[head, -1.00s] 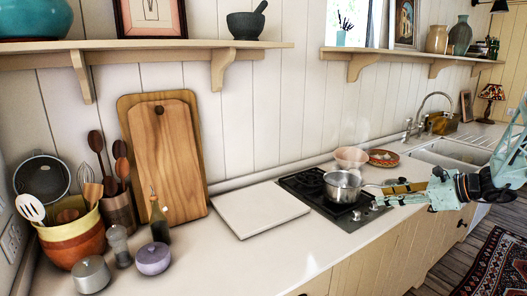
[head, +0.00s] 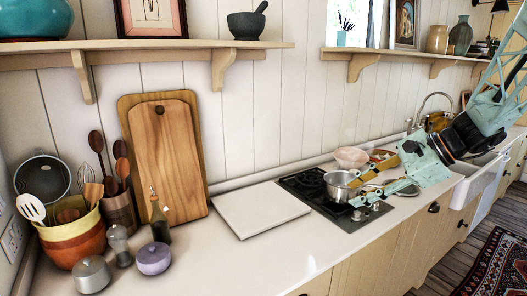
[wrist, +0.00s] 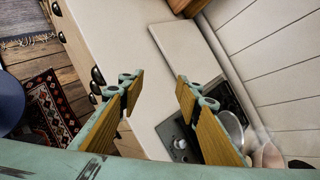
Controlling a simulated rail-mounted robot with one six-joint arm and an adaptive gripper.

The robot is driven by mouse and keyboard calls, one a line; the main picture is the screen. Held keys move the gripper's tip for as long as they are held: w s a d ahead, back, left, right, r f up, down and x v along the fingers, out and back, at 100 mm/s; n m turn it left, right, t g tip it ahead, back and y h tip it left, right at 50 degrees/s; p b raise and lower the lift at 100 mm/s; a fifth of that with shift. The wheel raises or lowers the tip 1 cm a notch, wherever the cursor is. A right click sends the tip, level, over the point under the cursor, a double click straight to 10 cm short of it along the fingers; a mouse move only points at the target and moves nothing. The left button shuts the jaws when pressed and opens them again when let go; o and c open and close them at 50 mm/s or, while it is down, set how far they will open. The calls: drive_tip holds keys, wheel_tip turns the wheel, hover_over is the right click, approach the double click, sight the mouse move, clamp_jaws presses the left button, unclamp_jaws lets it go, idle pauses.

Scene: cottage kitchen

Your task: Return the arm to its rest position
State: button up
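My gripper (head: 361,190) is at the right in the head view, its two fingers apart and slanting down to the left over the stove's right side. In the wrist view my gripper (wrist: 155,82) is open, with only bare counter showing between the wood-coloured finger pads. A steel saucepan (head: 338,187) stands upright on the black stove (head: 309,184), just left of the fingertips in the head view. The saucepan (wrist: 229,127) also shows beyond the right finger in the wrist view. The fingers partly hide the saucepan's right side and the stove knobs.
A pink bowl (head: 351,157) and a patterned dish (head: 381,155) stand behind the stove. A white board (head: 262,208) lies left of it. A shelf (head: 400,54) with vases hangs above. A rug (wrist: 50,110) lies on the floor.

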drive_tip(key=s+a+r+n+g+h, duration=0.1)
drive_tip(key=s+a+r+n, duration=0.15)
drive_tip(key=s, duration=0.45)
drive_tip(key=s+a+r+n+g+h, duration=0.1)
drive_tip(key=s+a+n, duration=0.25)
drive_tip(key=s, duration=0.35)
drive_tip(key=s+a+r+n+g+h, duration=0.1)
drive_tip(key=s+a+r+n, duration=0.1)
drive_tip(key=s+a, duration=0.35)
drive_tip(key=s+d+n+h, duration=0.1)
drive_tip(key=s+n, duration=0.2)
drive_tip(key=s, duration=0.5)
drive_tip(key=s+d+n+t+h, duration=0.1)
drive_tip(key=s+d+n+h, duration=0.1)
drive_tip(key=s, duration=0.6)
drive_tip(key=s+d+n+t+h, duration=0.1)
drive_tip(key=s+n, duration=0.3)
drive_tip(key=s, duration=0.4)
drive_tip(key=shift+s+d+r+n+h, duration=0.15)
drive_tip(key=shift+d+r+n+h, duration=0.15)
drive_tip(key=shift+h, duration=0.3)
drive_tip(key=c, duration=0.3)
drive_tip(key=shift+d, duration=0.1)
